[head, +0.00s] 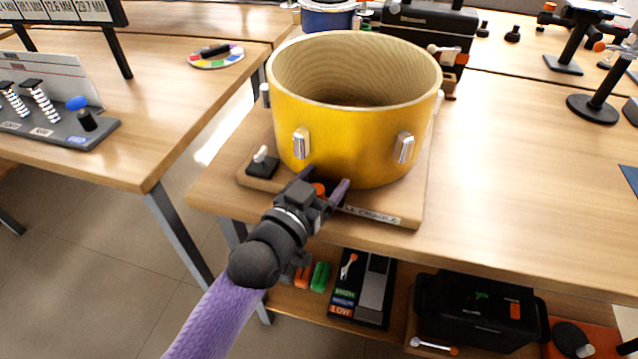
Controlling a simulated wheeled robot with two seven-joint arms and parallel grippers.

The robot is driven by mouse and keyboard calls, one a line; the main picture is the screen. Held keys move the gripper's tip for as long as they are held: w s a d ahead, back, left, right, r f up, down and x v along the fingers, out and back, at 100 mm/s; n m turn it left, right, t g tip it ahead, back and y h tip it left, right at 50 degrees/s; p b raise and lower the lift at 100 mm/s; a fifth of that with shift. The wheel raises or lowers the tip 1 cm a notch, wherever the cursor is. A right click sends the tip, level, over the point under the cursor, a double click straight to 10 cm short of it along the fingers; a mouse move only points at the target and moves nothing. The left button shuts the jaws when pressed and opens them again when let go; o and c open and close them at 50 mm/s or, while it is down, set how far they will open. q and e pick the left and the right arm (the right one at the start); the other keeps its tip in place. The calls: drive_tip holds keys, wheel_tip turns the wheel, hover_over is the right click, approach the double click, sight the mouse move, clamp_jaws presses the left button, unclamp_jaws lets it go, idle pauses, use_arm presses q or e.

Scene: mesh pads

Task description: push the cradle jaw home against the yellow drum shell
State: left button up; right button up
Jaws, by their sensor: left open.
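The yellow drum shell (345,135) stands upright, open end up, on a wooden cradle board (395,208) near the table's front edge. My left gripper (325,180) is at the front of the board, low against the drum's front in the picture. Its two fingers are apart. A small orange part (319,190) shows between them; I cannot tell whether they touch it. This may be part of the cradle jaw, which is mostly hidden by my gripper. A black block with a white lever (262,164) sits on the board's left corner. My right gripper is out of view.
A printed label (372,215) is on the board's front edge. The table (510,180) is clear to the right of the drum. Black stands (592,108) are at the far right. A shelf below holds a black crate (480,315). Another table (150,110) is at the left across a gap.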

use_arm(q)
drive_tip(key=p+v, duration=0.3)
drive_tip(key=v, duration=0.6)
drive_tip(key=shift+s+a+p, duration=0.2)
drive_tip(key=shift+s+p, duration=0.1)
drive_tip(key=shift+s, duration=0.05)
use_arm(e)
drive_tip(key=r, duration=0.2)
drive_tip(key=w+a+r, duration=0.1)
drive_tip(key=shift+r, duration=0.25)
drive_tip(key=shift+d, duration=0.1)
